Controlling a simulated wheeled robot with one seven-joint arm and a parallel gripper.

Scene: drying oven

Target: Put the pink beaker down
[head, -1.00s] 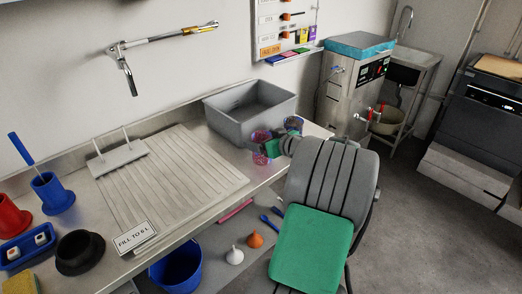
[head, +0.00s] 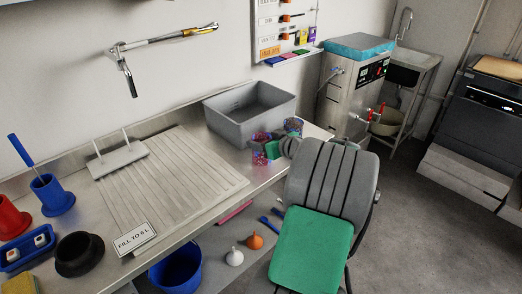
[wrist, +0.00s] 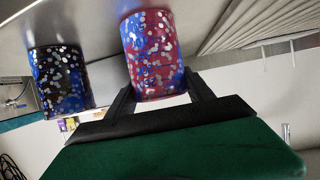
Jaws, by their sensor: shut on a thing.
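The pink beaker (wrist: 153,50), see-through with blue, red and pale speckles, is between the two dark fingers of my gripper (wrist: 160,88) in the wrist view. My gripper is shut on it. In the head view the pink beaker (head: 259,157) is at the front edge of the steel bench (head: 215,213), partly hidden by my green gripper (head: 272,149). I cannot tell whether its base touches the bench. A second speckled beaker, bluer, stands beside it, apart, in the wrist view (wrist: 62,82) and behind my gripper in the head view (head: 293,125).
A grey basin (head: 250,110) stands just behind the beakers. A ribbed draining board (head: 175,180) lies to the left. A steel oven-like unit (head: 350,90) is at the right.

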